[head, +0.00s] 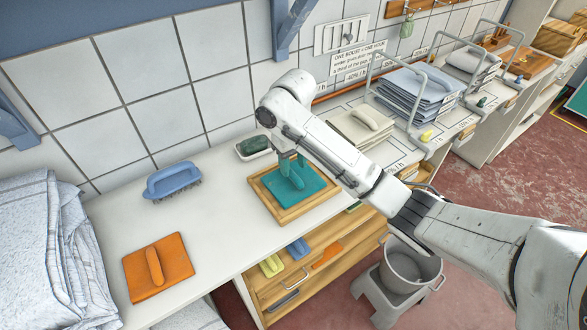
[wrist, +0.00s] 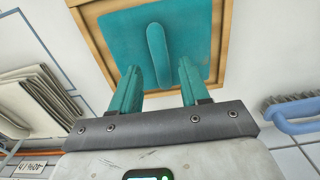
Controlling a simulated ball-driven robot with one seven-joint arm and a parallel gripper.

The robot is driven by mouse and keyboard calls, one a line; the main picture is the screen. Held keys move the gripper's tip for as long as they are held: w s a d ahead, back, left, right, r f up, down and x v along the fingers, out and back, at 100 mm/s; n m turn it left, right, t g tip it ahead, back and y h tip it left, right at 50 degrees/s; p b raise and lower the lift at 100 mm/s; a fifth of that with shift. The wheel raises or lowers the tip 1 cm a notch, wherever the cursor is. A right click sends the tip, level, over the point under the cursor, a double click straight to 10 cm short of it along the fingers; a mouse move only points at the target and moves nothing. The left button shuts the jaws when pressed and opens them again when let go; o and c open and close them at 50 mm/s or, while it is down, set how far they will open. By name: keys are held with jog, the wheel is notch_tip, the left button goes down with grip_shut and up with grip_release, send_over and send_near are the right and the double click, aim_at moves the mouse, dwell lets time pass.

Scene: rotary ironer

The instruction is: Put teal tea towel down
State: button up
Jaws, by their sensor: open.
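The teal tea towel (head: 316,185) is a flat square with a raised rounded ridge across its middle. It lies inside a shallow wooden tray (head: 262,199) on the white counter. It also shows in the wrist view (wrist: 205,42), flat within the tray's wooden rim (wrist: 92,45). My gripper (head: 291,166) is over the towel, its teal fingers pointing down. In the wrist view my gripper (wrist: 160,75) is open, with a finger on either side of the near end of the ridge and a gap showing on both sides. The fingers partly hide the towel in the head view.
An orange square with a ridge (head: 137,272) and a blue brush (head: 173,180) lie left on the counter. A dark green item in a white dish (head: 252,148) stands behind the tray. Folded cloth stacks (head: 418,88) sit right. An open drawer (head: 285,285) is below.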

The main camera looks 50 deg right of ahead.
aim_at(294, 174)
notch_tip(294, 174, up, 9)
jog(key=p, duration=0.4)
jog(key=w+a+f+n+t+y, duration=0.2)
jog(key=w+a, duration=0.1)
jog(key=a, duration=1.1)
jog(key=s+a+f+t+y, duration=0.1)
jog(key=s+a+f+y, duration=0.1)
jog(key=s+a+f, duration=0.4)
jog(key=s+a+f+h, duration=0.15)
jog(key=s+f, duration=0.35)
jog(key=s, duration=0.6)
jog(key=s+d+f+g+h, duration=0.1)
jog(key=s+d+f+h, duration=0.1)
jog(key=s+d, duration=0.5)
jog(key=s+h, duration=0.1)
jog(key=s, duration=0.4)
jog(key=shift+s+f+g, duration=0.25)
jog(key=shift+g, duration=0.15)
